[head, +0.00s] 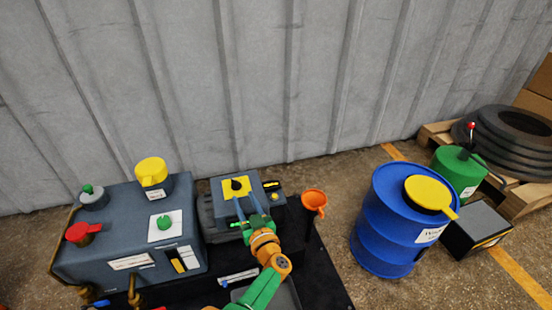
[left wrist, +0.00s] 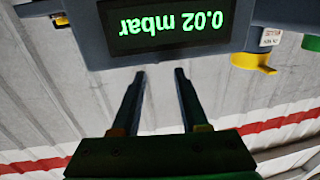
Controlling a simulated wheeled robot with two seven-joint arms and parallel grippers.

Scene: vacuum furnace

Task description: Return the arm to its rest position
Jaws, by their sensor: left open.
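My left gripper (head: 242,207) is in front of a dark grey box with a yellow plate and black knob (head: 237,186). In the left wrist view, its two dark fingers (left wrist: 158,74) are apart with nothing between them. Just beyond the fingertips is a black display (left wrist: 175,24) reading 0.02 mbar in green, upside down in that view. I cannot tell whether the fingertips touch the box. My left arm (head: 262,285), green and orange, reaches up from the bottom of the head view. My right gripper is in neither view.
A large grey-blue unit (head: 120,225) with red, green and yellow knobs stands left. An orange funnel (head: 314,199) is right of my gripper. A blue barrel (head: 385,235), a green canister (head: 455,172) and a dark box (head: 478,228) stand farther right. A corrugated wall (head: 250,80) closes the back.

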